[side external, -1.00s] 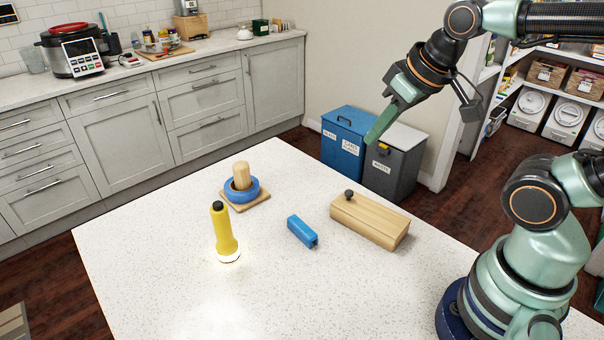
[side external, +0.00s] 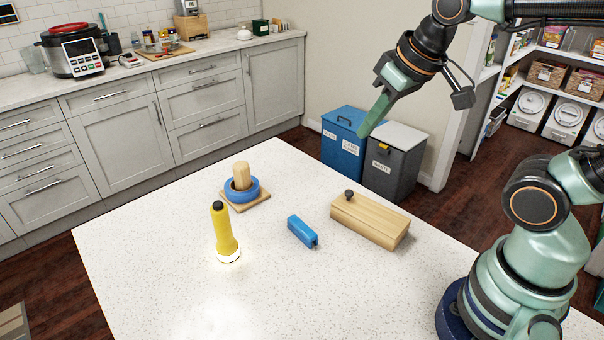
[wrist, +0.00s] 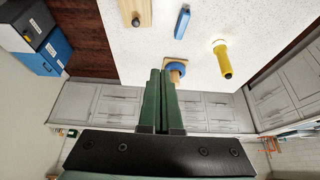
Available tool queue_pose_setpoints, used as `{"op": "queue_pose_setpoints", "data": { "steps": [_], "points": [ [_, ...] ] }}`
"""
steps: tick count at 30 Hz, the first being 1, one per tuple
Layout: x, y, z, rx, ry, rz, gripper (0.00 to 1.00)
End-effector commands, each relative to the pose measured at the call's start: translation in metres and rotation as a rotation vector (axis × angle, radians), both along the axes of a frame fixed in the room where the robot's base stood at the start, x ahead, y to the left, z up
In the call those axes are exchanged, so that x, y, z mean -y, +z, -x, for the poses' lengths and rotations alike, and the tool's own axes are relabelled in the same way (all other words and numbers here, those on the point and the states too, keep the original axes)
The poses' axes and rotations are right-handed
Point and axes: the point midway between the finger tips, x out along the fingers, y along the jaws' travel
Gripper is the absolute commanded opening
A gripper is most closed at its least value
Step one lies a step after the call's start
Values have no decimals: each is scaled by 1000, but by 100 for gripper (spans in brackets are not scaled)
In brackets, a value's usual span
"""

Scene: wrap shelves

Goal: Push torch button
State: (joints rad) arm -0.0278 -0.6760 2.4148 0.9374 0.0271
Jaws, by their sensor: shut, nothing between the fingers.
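A yellow torch (side external: 223,232) with a dark top end stands upright on the white table, lens end down, with a bright glow around its base. It also shows in the wrist view (wrist: 222,58). My gripper (side external: 364,134) is shut and empty, raised high above the far right side of the table, well apart from the torch. In the wrist view the two green fingers of my gripper (wrist: 160,76) lie together.
A wooden peg with a blue ring (side external: 241,187) stands on a square base behind the torch. A blue block (side external: 302,231) and a wooden box with a dark knob (side external: 370,222) lie to the torch's right. The front of the table (side external: 200,300) is clear.

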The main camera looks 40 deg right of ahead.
Motion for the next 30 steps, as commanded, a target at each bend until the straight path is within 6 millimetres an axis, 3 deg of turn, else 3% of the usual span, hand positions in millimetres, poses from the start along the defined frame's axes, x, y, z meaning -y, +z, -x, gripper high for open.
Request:
{"op": "queue_pose_setpoints", "data": {
  "steps": [6, 15, 23, 30],
  "points": [
    [-29, 27, -34, -79, 11, -27, 0],
    [-81, 49, -83, -199, 17, -46, 0],
    [-135, 50, -119, -300, 17, -41, 0],
    [-187, 37, -140, -383, 12, -22, 0]
  ]
}}
